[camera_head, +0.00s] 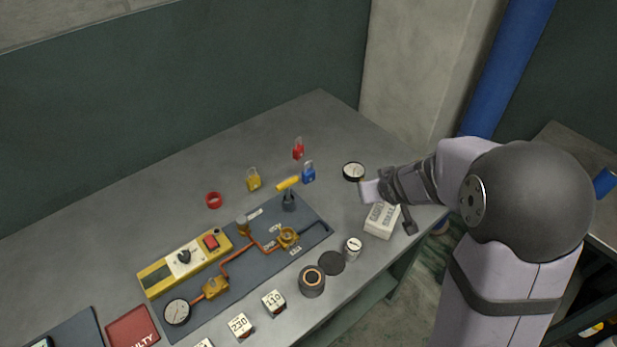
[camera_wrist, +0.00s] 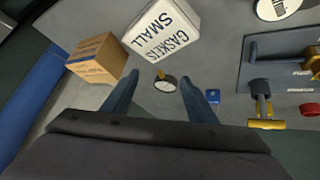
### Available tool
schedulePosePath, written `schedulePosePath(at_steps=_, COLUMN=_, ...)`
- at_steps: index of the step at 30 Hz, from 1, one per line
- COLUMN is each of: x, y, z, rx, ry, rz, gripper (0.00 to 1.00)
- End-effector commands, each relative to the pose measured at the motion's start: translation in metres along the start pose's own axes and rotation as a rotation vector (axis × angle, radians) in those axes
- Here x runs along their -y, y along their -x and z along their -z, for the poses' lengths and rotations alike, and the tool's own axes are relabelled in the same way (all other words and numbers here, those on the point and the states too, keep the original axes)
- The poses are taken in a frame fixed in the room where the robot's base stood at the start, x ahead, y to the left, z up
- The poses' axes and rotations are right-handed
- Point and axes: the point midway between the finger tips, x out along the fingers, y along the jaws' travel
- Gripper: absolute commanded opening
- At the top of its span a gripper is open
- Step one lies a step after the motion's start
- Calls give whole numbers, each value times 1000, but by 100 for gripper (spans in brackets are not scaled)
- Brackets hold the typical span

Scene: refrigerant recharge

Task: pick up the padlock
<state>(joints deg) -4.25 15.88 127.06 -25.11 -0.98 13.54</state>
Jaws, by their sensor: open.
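Three padlocks stand on the grey table in the head view: a red one (camera_head: 298,152), a blue one (camera_head: 308,175) and a yellow one (camera_head: 253,182). The blue padlock also shows in the wrist view (camera_wrist: 213,96), just right of the right finger. My gripper (camera_wrist: 160,82) is open and empty, above the table's right part. In the head view it is right of all three padlocks. A round gauge (camera_wrist: 165,85) shows between its fingers, apart from them. The red and yellow padlocks cannot be made out in the wrist view.
A white gaskets box (camera_head: 381,220) stands near my gripper; a brown box (camera_wrist: 97,58) is beside it in the wrist view. The gauge (camera_head: 354,171) lies right of the padlocks. The dark board (camera_head: 258,268) with piping and a yellow-handled valve (camera_head: 287,184) lies in front of them. A red ring (camera_head: 213,200) lies left.

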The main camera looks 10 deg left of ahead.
Motion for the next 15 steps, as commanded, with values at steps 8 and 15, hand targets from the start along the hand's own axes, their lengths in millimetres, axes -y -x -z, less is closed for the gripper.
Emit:
schedulePosePath(at_steps=8, x=89, y=-59, z=100, rx=-389, ry=153, rz=270, gripper=53)
schedulePosePath(at_steps=15, x=140, y=-63, z=122, rx=-525, ry=203, rz=441, gripper=53)
